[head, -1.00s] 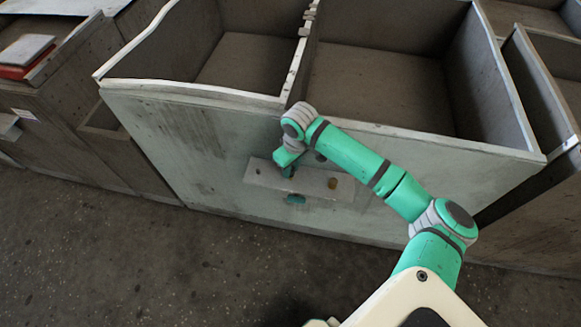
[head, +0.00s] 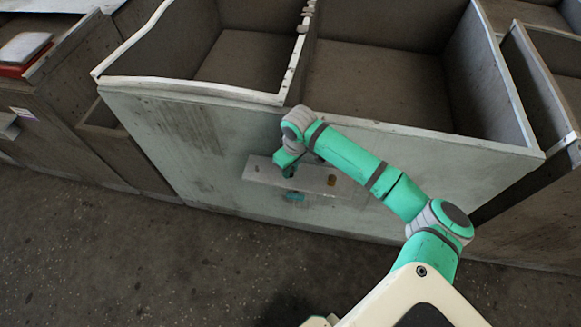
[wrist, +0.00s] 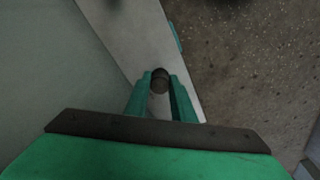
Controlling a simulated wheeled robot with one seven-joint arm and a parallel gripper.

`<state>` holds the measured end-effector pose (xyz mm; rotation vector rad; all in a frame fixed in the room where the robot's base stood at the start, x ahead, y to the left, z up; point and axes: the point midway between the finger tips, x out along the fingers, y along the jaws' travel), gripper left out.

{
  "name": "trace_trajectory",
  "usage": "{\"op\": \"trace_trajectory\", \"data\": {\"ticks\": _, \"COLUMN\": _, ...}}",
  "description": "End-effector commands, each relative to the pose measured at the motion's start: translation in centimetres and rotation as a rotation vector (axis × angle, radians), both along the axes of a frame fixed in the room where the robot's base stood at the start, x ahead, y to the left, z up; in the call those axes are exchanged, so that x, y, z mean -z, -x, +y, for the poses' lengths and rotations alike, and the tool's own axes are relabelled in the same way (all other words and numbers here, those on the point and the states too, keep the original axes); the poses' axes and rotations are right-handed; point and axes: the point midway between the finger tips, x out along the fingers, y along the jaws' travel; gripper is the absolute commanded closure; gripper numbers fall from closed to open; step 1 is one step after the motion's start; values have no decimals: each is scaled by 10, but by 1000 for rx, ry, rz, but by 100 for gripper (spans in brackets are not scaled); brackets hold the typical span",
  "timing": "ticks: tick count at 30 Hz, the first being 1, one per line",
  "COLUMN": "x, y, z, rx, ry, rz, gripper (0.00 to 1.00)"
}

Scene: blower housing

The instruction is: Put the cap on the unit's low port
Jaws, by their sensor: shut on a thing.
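My gripper (wrist: 160,84) is shut on a small dark round piece, which looks like the cap (wrist: 160,75). In the head view my gripper (head: 288,171) is over the pale ledge (head: 310,180) on the front of the grey-green unit (head: 215,150). The held piece is hidden there by the arm. In the wrist view the piece is over the ledge (wrist: 125,35); I cannot tell whether it touches it. A teal part (head: 294,197) shows just below the ledge's front edge. I cannot make out which feature is the low port.
A small brown knob (head: 331,181) stands on the ledge, right of my gripper. The unit's front wall rises close behind the ledge, up to open compartments (head: 385,85). The speckled floor (head: 130,260) in front is clear. Another cabinet (head: 50,130) stands at the left.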

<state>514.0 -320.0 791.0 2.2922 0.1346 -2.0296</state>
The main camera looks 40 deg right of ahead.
Motion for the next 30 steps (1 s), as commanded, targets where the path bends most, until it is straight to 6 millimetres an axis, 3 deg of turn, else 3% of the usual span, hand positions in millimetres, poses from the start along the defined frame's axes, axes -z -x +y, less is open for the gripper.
{"op": "trace_trajectory", "data": {"ticks": 11, "x": 8, "y": 0, "z": -1, "rx": 1, "ry": 1, "rz": 1, "gripper": 99}}
{"op": "trace_trajectory", "data": {"ticks": 12, "x": 9, "y": 0, "z": -1, "rx": 1, "ry": 1, "rz": 1, "gripper": 75}}
{"op": "trace_trajectory", "data": {"ticks": 15, "x": 8, "y": 0, "z": -1, "rx": 1, "ry": 1, "rz": 1, "gripper": 56}}
{"op": "trace_trajectory", "data": {"ticks": 25, "x": 6, "y": 0, "z": -1, "rx": 1, "ry": 1, "rz": 0, "gripper": 56}}
{"op": "trace_trajectory", "data": {"ticks": 30, "x": -13, "y": 2, "z": -2, "rx": 1, "ry": 3, "rz": -1, "gripper": 56}}
